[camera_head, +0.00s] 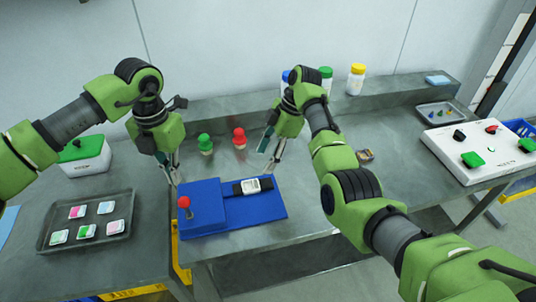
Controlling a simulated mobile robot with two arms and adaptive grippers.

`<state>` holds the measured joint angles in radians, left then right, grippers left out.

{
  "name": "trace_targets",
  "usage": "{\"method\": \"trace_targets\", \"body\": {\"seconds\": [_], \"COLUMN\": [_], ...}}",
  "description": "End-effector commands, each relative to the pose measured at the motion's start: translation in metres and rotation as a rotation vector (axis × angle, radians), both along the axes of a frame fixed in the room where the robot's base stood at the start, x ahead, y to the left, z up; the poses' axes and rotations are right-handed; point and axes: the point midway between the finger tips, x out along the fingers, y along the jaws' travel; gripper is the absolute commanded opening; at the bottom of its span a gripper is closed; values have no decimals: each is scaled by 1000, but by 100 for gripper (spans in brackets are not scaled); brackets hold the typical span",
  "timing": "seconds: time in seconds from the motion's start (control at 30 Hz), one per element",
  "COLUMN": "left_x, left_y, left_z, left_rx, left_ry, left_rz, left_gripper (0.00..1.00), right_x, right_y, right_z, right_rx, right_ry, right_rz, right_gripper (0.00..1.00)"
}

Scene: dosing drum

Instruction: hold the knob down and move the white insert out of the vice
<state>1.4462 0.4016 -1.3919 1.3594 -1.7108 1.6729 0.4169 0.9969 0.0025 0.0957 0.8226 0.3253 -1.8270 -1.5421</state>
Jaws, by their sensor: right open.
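The blue vice (214,218) lies on the near part of the grey table. A red knob (184,202) stands up at its left end. The white insert (250,186) sits in the vice's right part, between dark jaw pieces. My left gripper (173,177) points down just above and left of the knob, seemingly apart from it; its finger gap is unclear. My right gripper (270,168) is open and empty, just behind and above the insert, with its fingers pointing down.
A green-topped piece (205,144) and a red-topped piece (239,138) stand behind the vice. A dark tray (88,243) with several coloured packets lies left. A white box (86,158) stands behind it. Bottles, including a yellow-capped one (356,79), stand on the back ledge. A white panel (478,150) is right.

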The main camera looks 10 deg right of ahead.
Motion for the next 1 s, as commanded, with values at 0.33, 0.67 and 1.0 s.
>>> {"method": "trace_targets", "body": {"seconds": [0.33, 0.67, 1.0], "left_x": [0, 0, 0], "left_y": [0, 0, 0], "left_z": [0, 0, 0], "left_rx": [0, 0, 0], "left_ry": [0, 0, 0], "left_rz": [0, 0, 0], "left_gripper": [0, 0, 0], "right_x": [-2, 0, 0], "right_y": [22, 40, 44], "right_z": [-54, -97, -108], "right_rx": [0, -1, -1], "right_ry": [5, 0, -2], "right_rz": [1, 0, 1], "right_gripper": [54, 54, 54]}}
